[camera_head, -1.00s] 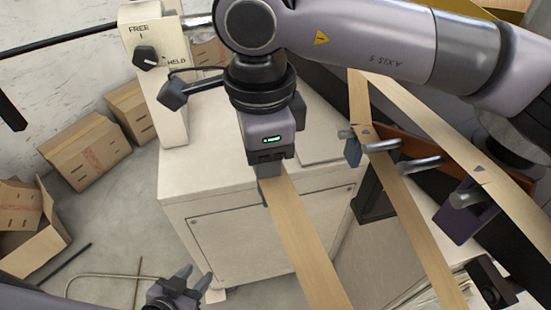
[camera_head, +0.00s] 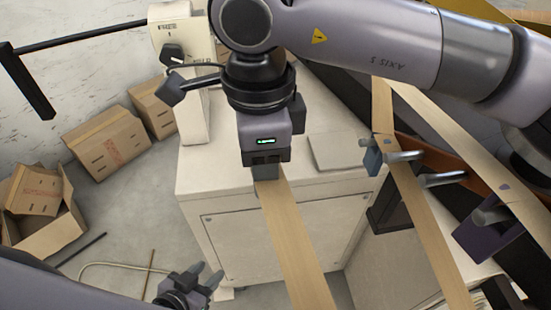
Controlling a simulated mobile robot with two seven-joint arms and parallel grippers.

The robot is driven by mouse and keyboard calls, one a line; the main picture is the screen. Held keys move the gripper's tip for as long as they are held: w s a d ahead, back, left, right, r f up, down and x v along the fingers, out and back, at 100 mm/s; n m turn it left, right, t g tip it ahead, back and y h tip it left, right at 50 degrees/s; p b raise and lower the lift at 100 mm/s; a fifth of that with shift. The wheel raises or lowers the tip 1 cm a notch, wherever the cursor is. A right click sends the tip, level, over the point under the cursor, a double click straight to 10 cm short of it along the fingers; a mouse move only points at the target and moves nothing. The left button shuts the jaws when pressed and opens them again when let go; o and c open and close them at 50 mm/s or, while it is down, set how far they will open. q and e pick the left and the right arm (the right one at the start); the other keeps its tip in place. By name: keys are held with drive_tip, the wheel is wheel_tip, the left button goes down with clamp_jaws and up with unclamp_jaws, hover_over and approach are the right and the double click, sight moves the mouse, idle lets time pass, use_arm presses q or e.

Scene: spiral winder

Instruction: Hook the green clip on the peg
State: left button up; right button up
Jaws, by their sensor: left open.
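My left gripper (camera_head: 204,275) is at the bottom left, its two grey fingers apart and empty, above the floor in front of the cabinet. My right gripper (camera_head: 266,172) points down at the picture's middle. A tan strip (camera_head: 288,232) runs from its jaws to the bottom edge; its fingers are mostly hidden, so I cannot tell if they grip it. Silver pegs stick out at the right: one by a blue-grey block (camera_head: 404,156), one in the middle (camera_head: 442,179) and one on a dark purple block (camera_head: 490,215). I cannot make out a green clip; the green spot is a gripper light.
A white cabinet (camera_head: 230,195) stands behind my grippers, with a switch post (camera_head: 182,90) on it. Cardboard boxes (camera_head: 108,140) lie by the left wall. More tan strips (camera_head: 425,215) cross the right side past the pegs. A bent rod (camera_head: 115,264) lies on the floor.

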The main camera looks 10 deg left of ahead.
use_arm(q)
drive_tip(key=shift+r, duration=0.15)
use_arm(e)
drive_tip(key=shift+s+a+r, duration=0.1)
drive_tip(key=shift+s+a, duration=0.2)
drive_tip(key=shift+a, duration=0.6)
drive_tip(key=shift+s+a+f, duration=0.1)
drive_tip(key=shift+s+a, duration=0.25)
drive_tip(key=shift+a, duration=0.55)
drive_tip(key=shift+s+a+r, duration=0.1)
drive_tip(key=shift+s+a, duration=0.2)
drive_tip(key=shift+a, duration=0.6)
